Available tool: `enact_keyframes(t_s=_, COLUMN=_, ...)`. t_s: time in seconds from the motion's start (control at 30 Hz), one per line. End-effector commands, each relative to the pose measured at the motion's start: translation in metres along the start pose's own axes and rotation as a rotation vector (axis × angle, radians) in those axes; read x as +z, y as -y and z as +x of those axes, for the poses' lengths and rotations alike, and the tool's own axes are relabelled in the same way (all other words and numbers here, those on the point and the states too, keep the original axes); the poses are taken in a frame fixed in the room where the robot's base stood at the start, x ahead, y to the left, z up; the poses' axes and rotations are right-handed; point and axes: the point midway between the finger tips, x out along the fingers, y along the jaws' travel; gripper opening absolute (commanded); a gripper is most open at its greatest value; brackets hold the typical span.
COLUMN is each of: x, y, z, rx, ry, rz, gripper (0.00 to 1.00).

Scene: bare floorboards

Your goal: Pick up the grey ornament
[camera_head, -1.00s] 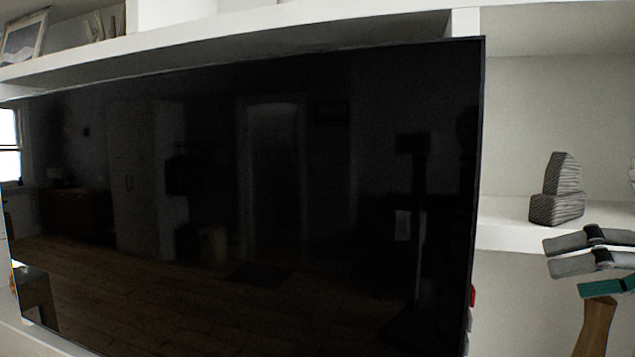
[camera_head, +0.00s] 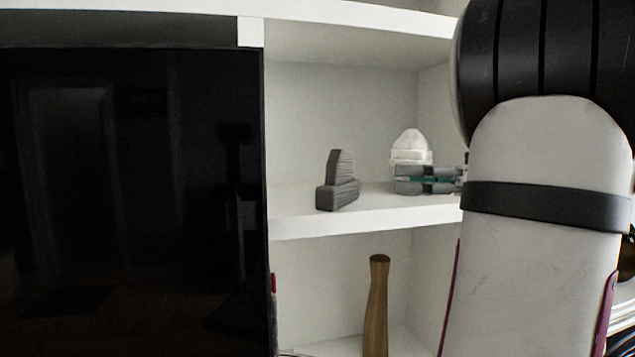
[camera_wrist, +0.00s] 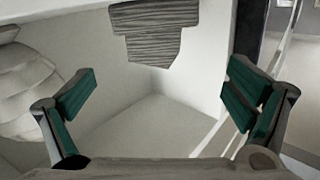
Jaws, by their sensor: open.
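The grey ornament (camera_head: 338,182) is a ridged, two-part piece standing upright on the white shelf (camera_head: 300,225), near its left end. In the wrist view the grey ornament (camera_wrist: 154,32) shows at the top, beyond the fingertips and between them from side to side. My gripper (camera_head: 400,180) is open and empty, to the right of the ornament in the head view and apart from it. In the wrist view my gripper (camera_wrist: 160,92) has its two green-padded fingers spread wide.
A white ridged ornament (camera_head: 411,147) stands on the same shelf behind my gripper; it shows at the left in the wrist view (camera_wrist: 25,90). A large black screen (camera_head: 130,200) is left of the shelf. A wooden vase (camera_head: 376,305) stands on the shelf below.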

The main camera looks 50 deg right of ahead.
Motion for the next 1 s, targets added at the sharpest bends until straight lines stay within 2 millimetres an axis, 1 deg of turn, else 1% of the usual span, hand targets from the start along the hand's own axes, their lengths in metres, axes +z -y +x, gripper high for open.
enact_keyframes(t_s=0.03, x=-0.004, y=-0.004, z=-0.009, rx=0.013, ry=-0.017, rz=-0.017, gripper=0.97)
enact_keyframes(t_s=0.07, x=-0.005, y=-0.006, z=-0.011, rx=0.018, ry=-0.023, rz=-0.025, gripper=0.97)
enact_keyframes(t_s=0.17, x=-0.007, y=-0.007, z=-0.006, rx=0.020, ry=-0.031, rz=-0.038, gripper=0.97)
enact_keyframes(t_s=0.5, x=-0.009, y=-0.008, z=0.054, rx=0.019, ry=-0.030, rz=-0.036, gripper=0.97)
enact_keyframes(t_s=0.6, x=-0.009, y=-0.008, z=0.066, rx=0.020, ry=-0.030, rz=-0.036, gripper=0.97)
enact_keyframes(t_s=0.83, x=-0.011, y=-0.008, z=0.081, rx=0.019, ry=-0.029, rz=-0.035, gripper=0.97)
enact_keyframes(t_s=1.0, x=-0.016, y=-0.009, z=0.104, rx=0.018, ry=-0.029, rz=-0.033, gripper=0.97)
